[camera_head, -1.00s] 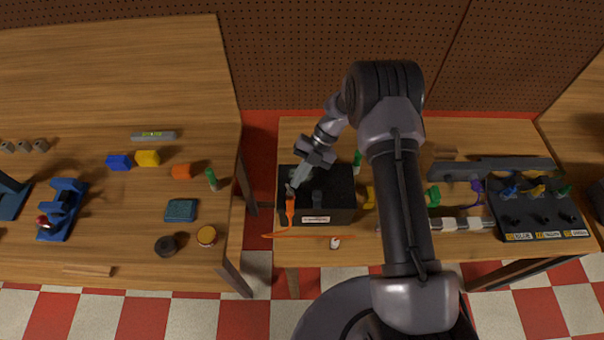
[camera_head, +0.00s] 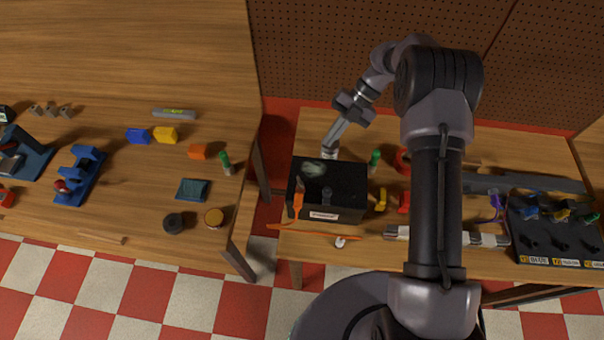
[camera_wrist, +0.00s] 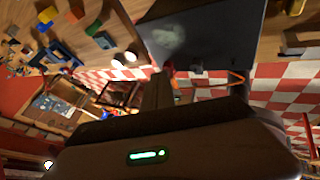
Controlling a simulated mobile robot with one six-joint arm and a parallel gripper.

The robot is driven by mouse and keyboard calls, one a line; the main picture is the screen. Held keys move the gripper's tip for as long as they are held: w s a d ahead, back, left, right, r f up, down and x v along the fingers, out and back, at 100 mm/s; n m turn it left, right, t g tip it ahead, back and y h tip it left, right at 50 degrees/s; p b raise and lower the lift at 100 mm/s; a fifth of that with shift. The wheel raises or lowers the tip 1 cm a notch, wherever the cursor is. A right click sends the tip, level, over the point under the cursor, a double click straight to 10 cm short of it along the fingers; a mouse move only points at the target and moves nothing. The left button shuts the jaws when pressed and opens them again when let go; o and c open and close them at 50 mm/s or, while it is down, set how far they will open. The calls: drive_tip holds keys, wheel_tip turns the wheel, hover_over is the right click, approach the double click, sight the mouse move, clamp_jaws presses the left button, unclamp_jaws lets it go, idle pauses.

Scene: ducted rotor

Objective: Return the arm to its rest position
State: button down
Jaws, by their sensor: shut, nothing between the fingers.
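My gripper (camera_head: 329,152) shows in the head view at the end of my raised arm, just behind the black box's back edge. It is shut with nothing in it. The black box (camera_head: 345,186) stands on the right-hand table with a pale label on its front. An orange part (camera_head: 298,203) is at the box's left front. In the wrist view the box's dark top (camera_wrist: 210,38) shows a pale smear, and the gripper body fills the bottom of the picture.
A green bottle-like piece (camera_head: 374,160) and a yellow piece (camera_head: 381,198) stand right of the box. A black holder (camera_head: 550,240) with coloured tools is at far right. The left table (camera_head: 130,215) bears several loose items. A pegboard wall (camera_head: 330,50) is behind.

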drive_tip(key=w+a+r+m+t+y+b, duration=0.2)
drive_tip(key=w+a+r+m+t+b, duration=0.15)
drive_tip(key=w+r+t+b, duration=0.2)
drive_tip(key=w+a+r+m+t+y+b, duration=0.1)
drive_tip(key=w+a+r+m+t+b, duration=0.1)
drive_tip(key=w+r+m+t+b, duration=0.3)
drive_tip(key=d+r+m+t+h+b, duration=0.5)
drive_tip(key=d+r+m+t+b, duration=0.4)
drive_tip(key=d+m, duration=0.25)
drive_tip(key=s+d+f+m+g+h+b, duration=0.25)
drive_tip(key=s+d+m, duration=0.2)
drive_tip(key=s, duration=0.25)
drive_tip(key=s+d+f+m+g+h+b, duration=0.1)
drive_tip(key=s+d+f+m+h+b, duration=0.25)
drive_tip(key=s+m, duration=0.3)
drive_tip(key=s+a+f+m+g+y+b, duration=0.2)
drive_tip(key=s+a+f+m+g+b, duration=0.1)
drive_tip(key=s+f, duration=0.6)
drive_tip(key=s+a+f+m+g+y+b, duration=0.2)
drive_tip(key=s+f, duration=0.7)
drive_tip(key=s, duration=0.6)
drive_tip(key=a+m+b, duration=0.1)
drive_tip(key=m, duration=0.1)
drive_tip(key=shift+s+a+f+m+g, duration=0.15)
drive_tip(key=shift+s+a+m+g, duration=0.15)
drive_tip(key=shift+s+a+g, duration=0.1)
